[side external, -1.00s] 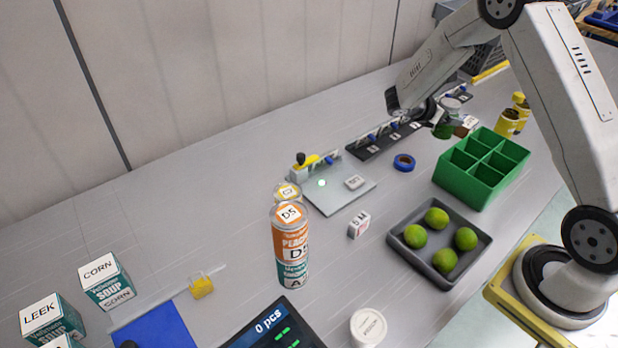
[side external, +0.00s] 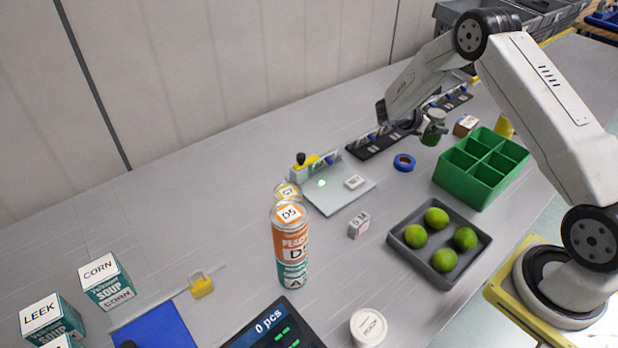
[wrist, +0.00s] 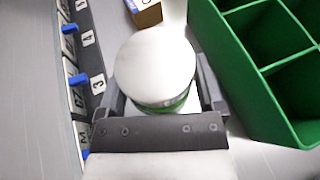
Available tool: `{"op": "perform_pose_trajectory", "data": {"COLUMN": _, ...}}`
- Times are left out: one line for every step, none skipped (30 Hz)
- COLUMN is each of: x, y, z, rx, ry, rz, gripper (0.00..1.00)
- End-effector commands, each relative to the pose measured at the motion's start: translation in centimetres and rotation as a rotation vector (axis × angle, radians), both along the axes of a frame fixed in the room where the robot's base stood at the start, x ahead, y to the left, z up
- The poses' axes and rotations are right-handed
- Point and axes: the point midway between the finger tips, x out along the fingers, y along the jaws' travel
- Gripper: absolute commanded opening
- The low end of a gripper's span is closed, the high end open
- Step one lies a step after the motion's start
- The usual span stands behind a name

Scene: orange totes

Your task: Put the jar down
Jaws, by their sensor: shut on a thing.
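My gripper (side external: 432,122) is shut on a jar with a pale round lid and a green body. In the side external view the jar (side external: 430,138) hangs below my gripper, to the left of the green divided bin. In the wrist view the jar's lid (wrist: 155,66) faces the camera, with my gripper's fingers (wrist: 158,92) on both sides of it. I cannot tell whether the jar's base touches the table.
The green divided bin (side external: 466,192) is close on the right. The black numbered rail (side external: 376,148) runs behind and to the left. A blue tape ring (side external: 404,168) lies in front. A grey tray (side external: 405,252) holds several limes. A small brown box (side external: 465,125) stands behind the bin.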

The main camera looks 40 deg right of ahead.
Motion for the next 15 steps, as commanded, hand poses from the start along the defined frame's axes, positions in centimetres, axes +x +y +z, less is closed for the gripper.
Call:
{"op": "perform_pose_trajectory", "data": {"x": -0.1, "y": 0.0, "z": -0.7, "rx": 0.000, "ry": 0.002, "rz": 0.000, "gripper": 0.00}}
{"op": "perform_pose_trajectory", "data": {"x": -0.1, "y": 0.0, "z": -1.0, "rx": 0.000, "ry": 0.003, "rz": 0.000, "gripper": 0.00}}
{"op": "perform_pose_trajectory", "data": {"x": 0.0, "y": 0.0, "z": -1.4, "rx": 0.000, "ry": 0.002, "rz": 0.000, "gripper": 0.00}}
{"op": "perform_pose_trajectory", "data": {"x": 0.0, "y": 0.0, "z": -1.7, "rx": 0.000, "ry": 0.002, "rz": 0.000, "gripper": 0.00}}
{"op": "perform_pose_trajectory", "data": {"x": 0.0, "y": 0.0, "z": -2.0, "rx": 0.000, "ry": 0.002, "rz": 0.000, "gripper": 0.00}}
{"op": "perform_pose_trajectory", "data": {"x": 0.0, "y": 0.0, "z": -2.3, "rx": 0.000, "ry": 0.002, "rz": 0.000, "gripper": 0.00}}
{"op": "perform_pose_trajectory", "data": {"x": 0.0, "y": 0.0, "z": -2.5, "rx": -0.001, "ry": 0.002, "rz": -0.001, "gripper": 0.00}}
{"op": "perform_pose_trajectory", "data": {"x": 0.0, "y": 0.0, "z": -2.6, "rx": -0.001, "ry": 0.001, "rz": 0.000, "gripper": 0.00}}
{"op": "perform_pose_trajectory", "data": {"x": 0.0, "y": 0.0, "z": -2.7, "rx": -0.001, "ry": 0.000, "rz": 0.000, "gripper": 0.00}}
{"op": "perform_pose_trajectory", "data": {"x": 0.0, "y": 0.1, "z": -2.7, "rx": -0.001, "ry": 0.000, "rz": 0.000, "gripper": 0.00}}
{"op": "perform_pose_trajectory", "data": {"x": 0.0, "y": 0.0, "z": -2.8, "rx": -0.001, "ry": 0.000, "rz": 0.000, "gripper": 0.00}}
{"op": "perform_pose_trajectory", "data": {"x": 0.0, "y": 0.0, "z": -2.8, "rx": -0.001, "ry": 0.000, "rz": 0.000, "gripper": 0.00}}
{"op": "perform_pose_trajectory", "data": {"x": 0.0, "y": 0.1, "z": -2.7, "rx": -0.001, "ry": 0.000, "rz": 0.000, "gripper": 0.00}}
{"op": "perform_pose_trajectory", "data": {"x": 0.0, "y": 0.1, "z": -2.7, "rx": -0.001, "ry": 0.000, "rz": 0.000, "gripper": 0.00}}
{"op": "perform_pose_trajectory", "data": {"x": 0.0, "y": 0.0, "z": -2.7, "rx": -0.001, "ry": 0.000, "rz": 0.000, "gripper": 0.00}}
